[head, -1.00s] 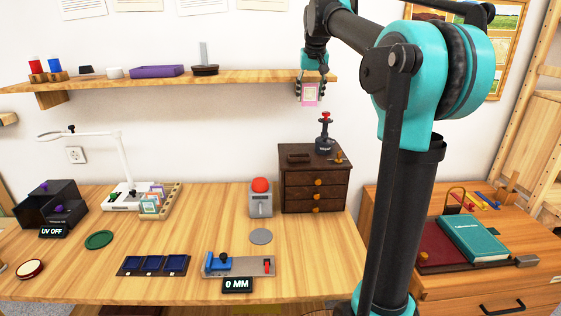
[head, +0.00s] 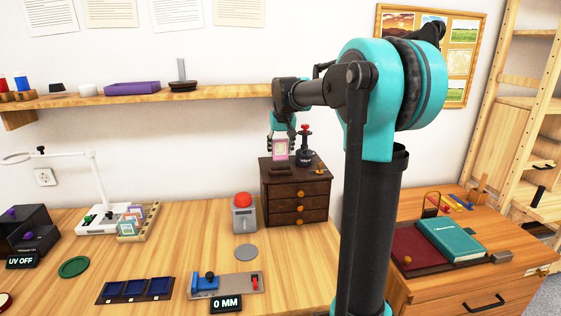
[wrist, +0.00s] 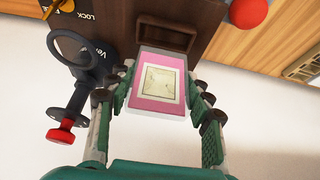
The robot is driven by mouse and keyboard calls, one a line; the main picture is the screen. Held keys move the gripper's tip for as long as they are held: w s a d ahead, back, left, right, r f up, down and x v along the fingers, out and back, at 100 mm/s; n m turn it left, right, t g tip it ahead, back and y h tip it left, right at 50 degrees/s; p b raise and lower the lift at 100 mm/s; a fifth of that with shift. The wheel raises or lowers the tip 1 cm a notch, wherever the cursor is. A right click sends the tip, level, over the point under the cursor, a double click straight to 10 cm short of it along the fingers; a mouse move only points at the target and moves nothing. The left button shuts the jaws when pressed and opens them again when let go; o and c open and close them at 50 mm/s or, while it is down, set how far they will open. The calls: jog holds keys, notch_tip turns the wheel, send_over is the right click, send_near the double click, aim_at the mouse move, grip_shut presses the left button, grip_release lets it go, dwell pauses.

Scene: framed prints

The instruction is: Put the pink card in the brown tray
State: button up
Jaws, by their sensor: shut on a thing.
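The pink card (head: 281,149) has a pale square print with a white border. It shows large in the wrist view (wrist: 146,104), between the fingers of my gripper (wrist: 158,90). In the head view my gripper (head: 282,143) points down, shut on the card, at about the top of the dark chest of drawers. The brown tray (wrist: 190,42) is a small, empty, rimmed rectangle on the chest top, just beyond the card in the wrist view. In the head view the tray (head: 282,169) lies just below the card. The card looks apart from it.
A dark stamp-like device with a red knob (wrist: 61,136) stands on the chest (head: 296,192) close beside the gripper. A gold key-like item (wrist: 58,8) lies near it. A red-domed grey box (head: 244,214) stands left of the chest. A wooden shelf (head: 225,94) runs behind.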

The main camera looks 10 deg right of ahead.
aim_at(281, 156)
jog(key=shift+f, duration=2.45)
jog(key=shift+f, duration=0.1)
jog(key=o, duration=1.2)
jog(key=shift+c, duration=0.2)
jog(key=v, duration=1.2)
jog(key=s+d+f, duration=0.1)
jog(key=s+f, duration=0.9)
jog(key=s+d+f, duration=0.1)
jog(key=s+f, duration=0.9)
jog(key=s+d+f, duration=0.2)
jog(key=s+f, duration=0.8)
jog(key=f, duration=0.1)
jog(key=shift+s, duration=0.3)
